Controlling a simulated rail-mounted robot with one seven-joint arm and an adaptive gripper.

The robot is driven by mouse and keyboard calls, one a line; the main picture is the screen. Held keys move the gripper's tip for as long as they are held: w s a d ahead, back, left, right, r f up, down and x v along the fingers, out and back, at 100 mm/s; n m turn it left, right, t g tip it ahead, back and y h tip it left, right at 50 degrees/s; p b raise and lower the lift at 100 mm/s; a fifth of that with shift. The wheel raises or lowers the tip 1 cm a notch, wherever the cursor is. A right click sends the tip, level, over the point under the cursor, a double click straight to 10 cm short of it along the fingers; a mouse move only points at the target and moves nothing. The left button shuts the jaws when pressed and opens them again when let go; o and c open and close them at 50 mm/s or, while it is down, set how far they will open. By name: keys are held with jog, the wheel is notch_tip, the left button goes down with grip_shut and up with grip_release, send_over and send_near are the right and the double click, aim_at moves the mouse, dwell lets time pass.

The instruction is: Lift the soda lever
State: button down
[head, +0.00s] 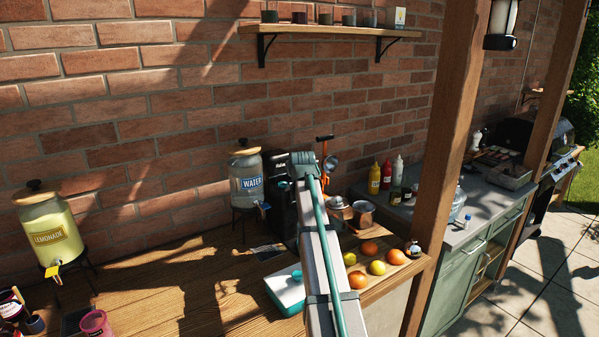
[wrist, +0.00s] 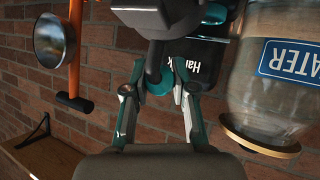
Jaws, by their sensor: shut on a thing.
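The soda machine (head: 281,205) is a dark upright box on the wooden counter against the brick wall, partly covered by my arm in the head view. In the wrist view, which is upside down, its dark body with a white label (wrist: 204,53) is close. My gripper (wrist: 159,68) has its fingers on both sides of a dark lever (wrist: 153,62) with a teal collar, and is shut on it. In the head view my arm hides the fingers and the lever.
A water dispenser (head: 246,178) stands just left of the machine, and is close in the wrist view (wrist: 275,80). A lemonade dispenser (head: 50,232) stands far left. The middle counter is fairly clear.

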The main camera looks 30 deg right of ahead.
jog(key=shift+w+a+f, duration=0.1)
jog(key=shift+a+f, duration=0.1)
jog(key=c, duration=1)
grip_release()
jog(key=shift+w+a+f, duration=0.1)
jog(key=shift+w, duration=0.05)
jog(key=shift+o, duration=0.2)
jog(key=v, duration=1.2)
